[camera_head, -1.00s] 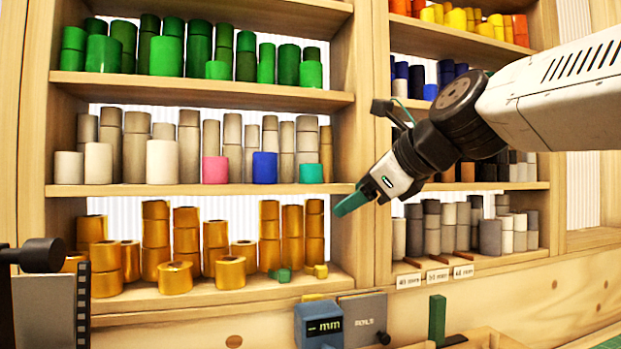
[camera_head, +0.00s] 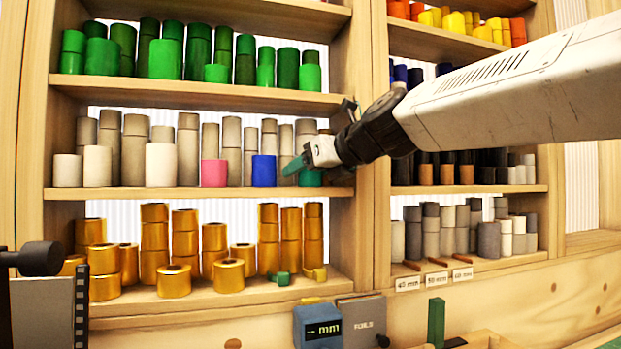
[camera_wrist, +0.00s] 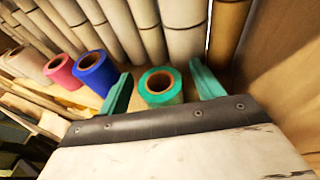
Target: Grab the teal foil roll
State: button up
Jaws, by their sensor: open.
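The teal foil roll (camera_wrist: 165,98) stands upright on the middle shelf, at the right end of its front row. In the wrist view it sits between the two green fingers of my gripper (camera_wrist: 160,92), which is open, with a gap on each side. In the head view my gripper (camera_head: 292,166) is at the middle shelf and covers part of the teal roll (camera_head: 310,180).
A blue roll (camera_head: 263,171) and a pink roll (camera_head: 214,173) stand to the left. Tall grey-beige rolls (camera_head: 232,150) stand close behind. A wooden shelf upright (camera_head: 372,220) is on the right. Gold rolls (camera_head: 229,275) fill the shelf below.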

jog(key=c, duration=1.1)
